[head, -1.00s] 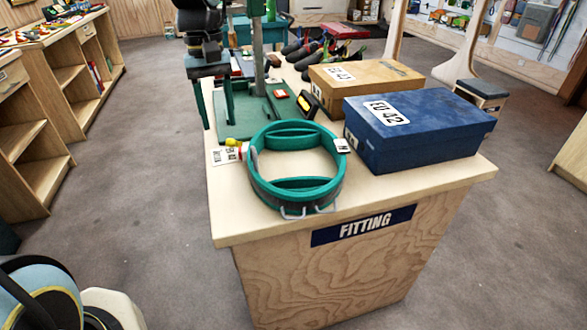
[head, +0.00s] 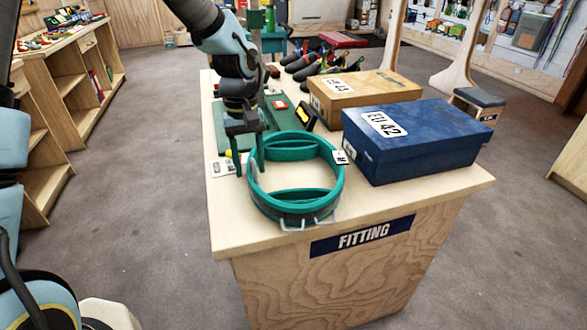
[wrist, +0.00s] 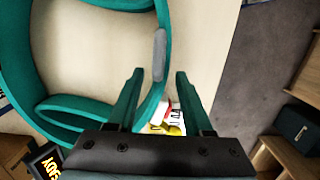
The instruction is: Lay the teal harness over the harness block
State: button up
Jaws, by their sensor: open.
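The teal harness (head: 297,206) lies as a ring on the front of the fitting table, with two grey metal loops at its front. My gripper (head: 250,168) is open, pointing down at the harness's left side. In the wrist view the band passes between the open fingertips (wrist: 160,74), and the fingers do not appear closed on it. I cannot pick out the harness block for certain; a green stand (head: 285,115) behind the harness is partly hidden by my arm.
A blue shoe box (head: 420,150) stands close right of the harness, with a tan box (head: 365,90) behind it. A white tag (head: 222,172) and a yellow item (wrist: 176,128) lie near the gripper. Several climbing shoes (head: 320,62) stand farther back. The table's front corner (head: 440,198) is bare.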

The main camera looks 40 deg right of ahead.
jog(key=shift+f, duration=0.6)
jog(key=shift+a, duration=0.1)
grip_shut()
dwell(0.9)
